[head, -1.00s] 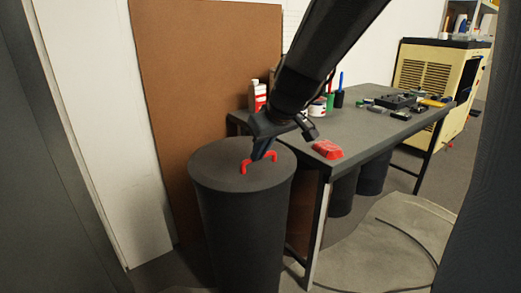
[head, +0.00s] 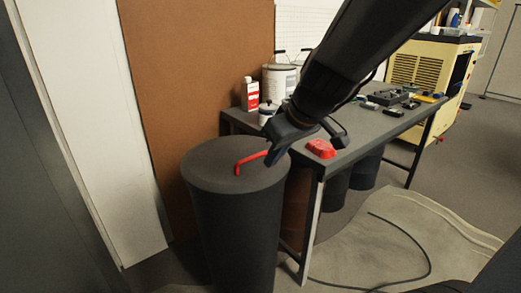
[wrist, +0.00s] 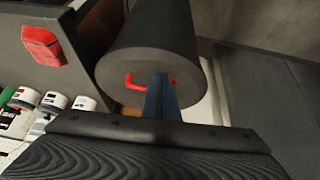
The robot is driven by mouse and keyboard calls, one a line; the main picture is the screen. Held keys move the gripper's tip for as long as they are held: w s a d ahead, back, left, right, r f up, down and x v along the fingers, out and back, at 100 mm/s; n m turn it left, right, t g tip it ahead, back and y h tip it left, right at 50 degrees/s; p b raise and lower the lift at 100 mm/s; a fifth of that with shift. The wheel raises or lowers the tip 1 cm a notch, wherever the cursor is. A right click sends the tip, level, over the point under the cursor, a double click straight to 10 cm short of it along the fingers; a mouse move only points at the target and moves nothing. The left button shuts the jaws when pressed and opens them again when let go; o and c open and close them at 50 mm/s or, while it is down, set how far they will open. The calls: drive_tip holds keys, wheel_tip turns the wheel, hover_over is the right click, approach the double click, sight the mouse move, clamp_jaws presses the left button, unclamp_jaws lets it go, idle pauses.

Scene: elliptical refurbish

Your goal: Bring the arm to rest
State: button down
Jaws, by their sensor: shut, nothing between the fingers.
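My gripper (head: 275,158) hangs from the dark arm in the head view, over the right side of the grey lidded bin (head: 235,230). Its blue fingers are together and empty. The bin's red handle (head: 252,160) is just left of the fingertips. In the wrist view the shut fingers (wrist: 161,85) overlap the lid, and part of the red handle (wrist: 133,82) shows left of them. I cannot tell whether the fingers touch the handle.
A dark workbench (head: 350,135) stands right of the bin, with a red block (head: 321,149), cans and tools on it. A brown panel (head: 195,70) stands behind the bin. A black cable (head: 420,250) lies on the mat (head: 400,220) in front of the bench.

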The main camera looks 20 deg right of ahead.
drive_tip(key=s+a+f+g, duration=0.2)
drive_tip(key=s+a, duration=0.1)
drive_tip(key=s, duration=0.3)
drive_tip(key=s+a+f+m+g+h, duration=0.1)
drive_tip(key=s+a+g, duration=0.15)
drive_tip(key=s, duration=0.35)
drive_tip(key=s+a+f+g, duration=0.2)
drive_tip(key=s+a, duration=0.1)
drive_tip(key=s, duration=0.2)
drive_tip(key=d+r+m+h+p, duration=0.1)
drive_tip(key=d+r+m+p, duration=0.2)
drive_tip(key=d+r+p, duration=0.6)
drive_tip(key=shift+s+d+r+m+p, duration=0.4)
drive_tip(key=shift+r+p, duration=0.65)
drive_tip(key=shift+p, duration=3.95)
drive_tip(key=shift+a+t, duration=0.1)
drive_tip(key=shift+t, duration=0.15)
